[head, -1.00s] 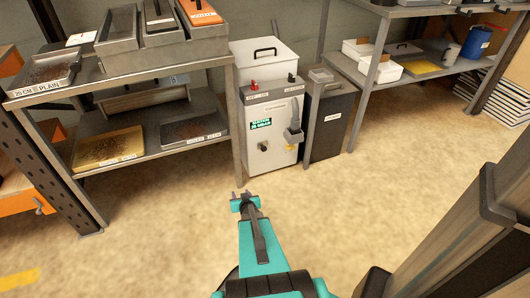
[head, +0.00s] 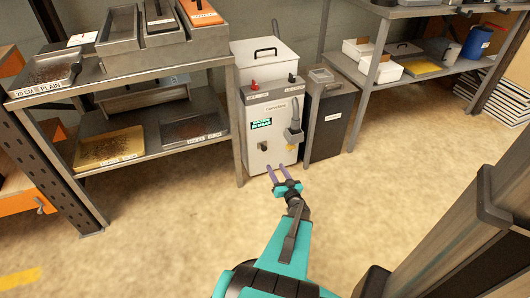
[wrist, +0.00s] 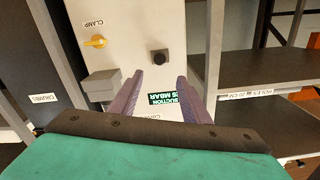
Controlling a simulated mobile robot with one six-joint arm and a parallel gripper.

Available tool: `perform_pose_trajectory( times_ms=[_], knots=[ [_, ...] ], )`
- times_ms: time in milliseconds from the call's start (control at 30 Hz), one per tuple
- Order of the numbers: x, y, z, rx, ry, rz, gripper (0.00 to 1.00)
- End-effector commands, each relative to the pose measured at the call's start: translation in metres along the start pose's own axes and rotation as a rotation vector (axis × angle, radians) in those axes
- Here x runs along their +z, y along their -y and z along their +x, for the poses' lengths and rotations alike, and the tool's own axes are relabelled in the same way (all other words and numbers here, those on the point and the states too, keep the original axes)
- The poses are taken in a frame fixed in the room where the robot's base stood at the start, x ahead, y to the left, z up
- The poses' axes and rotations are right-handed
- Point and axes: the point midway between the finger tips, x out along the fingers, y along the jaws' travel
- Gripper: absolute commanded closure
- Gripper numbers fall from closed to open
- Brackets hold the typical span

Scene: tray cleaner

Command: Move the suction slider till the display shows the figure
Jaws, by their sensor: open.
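The pale cleaner cabinet (head: 268,108) stands on the floor between two steel benches. Its green-lit suction display (head: 260,124) is on the front; it also shows in the wrist view (wrist: 168,98), reading in MBAR, its figure too small to read surely. A black knob (head: 263,146) sits below it and shows in the wrist view (wrist: 160,56); I cannot tell if this is the suction slider. A yellow clamp knob (wrist: 96,41) is beside it. My gripper (head: 277,168) is open and empty, in front of the cabinet's lower front. Its two fingers (wrist: 160,82) point toward the panel, flanking the display in the wrist view.
A grey handle-like part (head: 294,130) juts from the cabinet's right front. A dark bin (head: 330,122) stands just right of the cabinet. The left bench's steel leg (head: 238,150) stands close on the left. Floor in front is clear.

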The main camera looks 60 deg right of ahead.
Motion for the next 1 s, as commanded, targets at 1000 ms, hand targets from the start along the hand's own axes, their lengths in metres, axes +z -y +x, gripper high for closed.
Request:
perform_pose_trajectory(
  times_ms=[1000],
  knots=[
    [0.003, -0.001, 0.077, 0.0, 0.0, -0.002, 0.57]
  ],
)
